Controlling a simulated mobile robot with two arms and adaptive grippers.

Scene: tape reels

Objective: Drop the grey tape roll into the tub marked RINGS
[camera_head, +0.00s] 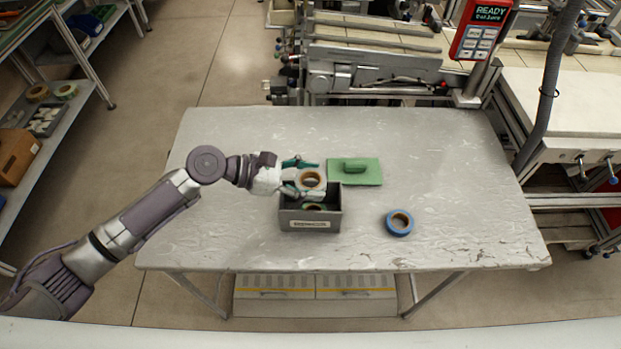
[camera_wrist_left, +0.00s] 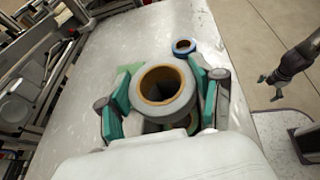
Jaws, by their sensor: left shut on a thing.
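The grey tape roll (camera_head: 311,179) has a brown-orange core. My left gripper (camera_head: 301,177) is shut on it and holds it over the grey tub (camera_head: 335,216) with a white label on its front. The label's words are too small to read. In the left wrist view the roll (camera_wrist_left: 162,90) sits between the two green fingers of the gripper (camera_wrist_left: 165,95). A green roll (camera_head: 315,206) lies inside the tub, partly hidden by the tub's wall and the held roll. My right gripper is not in the head view.
A blue tape roll (camera_head: 399,223) lies on the table right of the tub. A green block with a handle (camera_head: 362,171) lies behind the tub. The table (camera_head: 220,240) is otherwise clear. A machine (camera_head: 375,70) stands beyond the back edge.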

